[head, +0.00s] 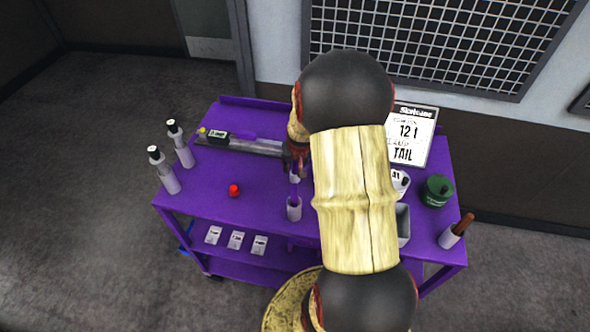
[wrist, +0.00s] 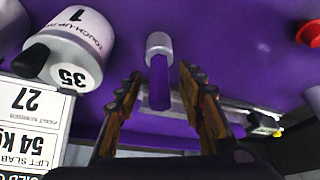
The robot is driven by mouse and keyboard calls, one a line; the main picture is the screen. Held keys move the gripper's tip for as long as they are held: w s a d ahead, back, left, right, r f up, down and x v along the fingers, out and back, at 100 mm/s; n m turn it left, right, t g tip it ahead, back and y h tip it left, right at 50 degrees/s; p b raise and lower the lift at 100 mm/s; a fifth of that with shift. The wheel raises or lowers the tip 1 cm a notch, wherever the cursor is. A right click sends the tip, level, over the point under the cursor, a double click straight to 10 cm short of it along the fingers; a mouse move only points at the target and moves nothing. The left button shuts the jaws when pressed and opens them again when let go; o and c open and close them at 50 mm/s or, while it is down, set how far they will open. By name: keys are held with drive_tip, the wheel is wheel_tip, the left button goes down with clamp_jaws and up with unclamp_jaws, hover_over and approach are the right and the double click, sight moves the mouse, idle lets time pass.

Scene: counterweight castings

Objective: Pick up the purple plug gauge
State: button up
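The purple plug gauge (head: 294,190) shows in the head view as a purple shaft with a pale grey cylinder at its near end, on the purple cart top. In the wrist view the purple shaft (wrist: 160,85) is in the middle, with the grey cylinder beyond it. I cannot tell whether it stands or lies. My gripper (wrist: 159,76) is open, with one finger on each side of the shaft and visible gaps on both sides. In the head view my gripper (head: 298,172) is at the gauge's far end, partly hidden by my arm.
A red knob (head: 234,190) and a grey rail (head: 240,146) lie left of the gauge. Two bottles (head: 163,169) stand at the left edge. A white can (wrist: 75,48), a sign (head: 409,135), a green pot (head: 437,190) and a brown-handled tool (head: 456,231) are on the right.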

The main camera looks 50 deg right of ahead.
drive_tip(key=shift+c, duration=0.7)
drive_tip(key=c, duration=0.7)
clamp_jaws()
drive_tip(key=shift+r, duration=0.15)
wheel_tip(320, 180, up, 10)
drive_tip(key=shift+f+p, duration=0.1)
drive_tip(key=shift+p, duration=0.6)
